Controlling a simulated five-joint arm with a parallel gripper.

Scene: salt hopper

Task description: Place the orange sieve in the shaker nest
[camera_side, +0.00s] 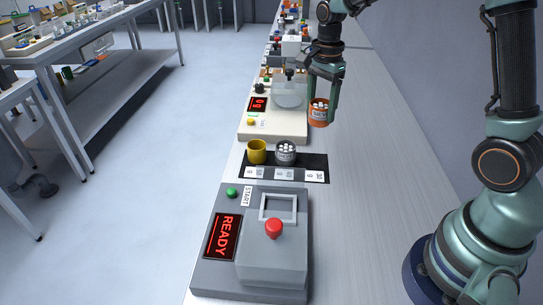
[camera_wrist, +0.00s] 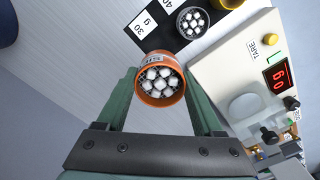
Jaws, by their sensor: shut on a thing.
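My gripper (camera_side: 323,92) is shut on the orange sieve (camera_side: 319,113), a round cup with a pale label, and holds it up above the bench. In the wrist view my gripper (camera_wrist: 160,88) has a green finger on each side of the sieve (camera_wrist: 143,68). The sieve looks upright and holds several white chunks. The shaker (camera_side: 262,262) is a grey machine at the front of the bench with a READY display. Its nest (camera_side: 264,209) is a pale square frame on top, which looks empty. The sieve is well behind and right of it.
A dark mat (camera_side: 318,161) between shaker and scale holds a yellow cup (camera_side: 257,152), a grey cup of white pieces (camera_side: 286,156) and weight labels. The cream scale (camera_side: 270,128) is left of my gripper. A red knob (camera_side: 274,228) rises near the nest. The bench's right side is clear.

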